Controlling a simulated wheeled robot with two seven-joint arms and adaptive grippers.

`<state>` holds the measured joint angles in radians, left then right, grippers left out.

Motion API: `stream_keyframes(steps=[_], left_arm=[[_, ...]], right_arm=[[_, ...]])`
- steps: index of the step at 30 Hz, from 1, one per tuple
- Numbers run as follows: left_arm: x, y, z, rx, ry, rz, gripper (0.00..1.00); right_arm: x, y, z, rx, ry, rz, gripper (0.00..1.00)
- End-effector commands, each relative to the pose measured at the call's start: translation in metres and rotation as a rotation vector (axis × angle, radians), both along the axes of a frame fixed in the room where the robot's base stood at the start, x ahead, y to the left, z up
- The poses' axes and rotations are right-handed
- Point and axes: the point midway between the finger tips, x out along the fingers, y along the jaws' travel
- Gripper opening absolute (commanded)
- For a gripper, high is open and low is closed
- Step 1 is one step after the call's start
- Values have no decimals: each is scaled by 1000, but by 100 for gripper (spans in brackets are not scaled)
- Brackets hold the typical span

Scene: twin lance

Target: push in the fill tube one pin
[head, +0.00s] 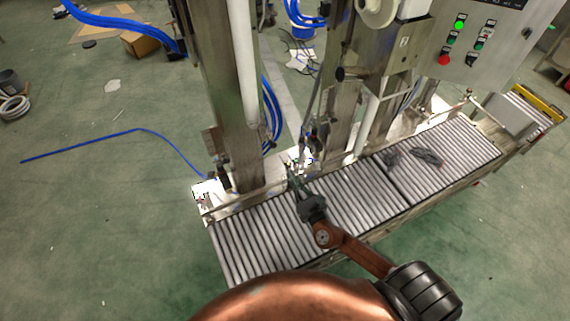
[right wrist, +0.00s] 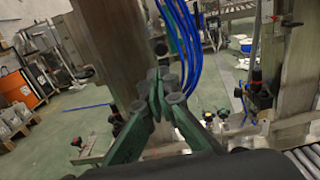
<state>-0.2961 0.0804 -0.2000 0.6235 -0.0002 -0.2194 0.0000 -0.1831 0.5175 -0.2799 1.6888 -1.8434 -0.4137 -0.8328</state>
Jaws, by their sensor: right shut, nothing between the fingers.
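My right gripper (head: 291,172) reaches over the roller conveyor to its back side, near the frame of the filling machine. In the right wrist view its green fingers (right wrist: 160,88) are closed together and hold nothing. They overlap the steel column (right wrist: 120,50) in that picture; I cannot tell whether they touch anything. A white vertical tube (head: 243,65) hangs along the left column (head: 222,90) in the head view. Small dark fittings (head: 313,137) sit just behind and right of the gripper. I cannot single out the pin of fill tube one. My left gripper is out of view.
The roller conveyor (head: 345,200) runs from lower left to upper right, with dark items (head: 428,156) lying on it. Blue hoses (head: 271,112) hang behind the left column. A control panel (head: 480,45) stands at the upper right. Green floor (head: 110,220) is open at left.

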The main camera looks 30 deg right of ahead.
Motion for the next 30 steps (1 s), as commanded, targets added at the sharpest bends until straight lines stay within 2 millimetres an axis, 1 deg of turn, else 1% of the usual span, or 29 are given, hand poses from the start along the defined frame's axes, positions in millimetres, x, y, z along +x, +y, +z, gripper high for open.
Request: stream_keyframes(steps=[1, 3, 6, 12, 18, 21, 24, 30], left_arm=[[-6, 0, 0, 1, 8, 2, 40], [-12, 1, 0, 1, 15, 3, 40], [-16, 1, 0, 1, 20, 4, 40], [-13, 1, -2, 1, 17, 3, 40], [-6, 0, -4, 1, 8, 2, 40], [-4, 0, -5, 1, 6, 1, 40], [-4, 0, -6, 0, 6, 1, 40], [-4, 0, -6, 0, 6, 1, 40]], right_arm=[[7, 0, 1, 0, -2, 0, 0], [18, -1, 1, 2, -1, 0, 0], [38, -3, 1, 3, -2, -2, 0], [80, -5, 0, 4, 0, -2, 0], [113, -7, -1, 6, 2, -3, 0], [124, -8, -1, 5, 3, -2, 0], [130, -8, -1, 6, 3, -2, 0], [133, -8, -1, 6, 3, -2, 0]])
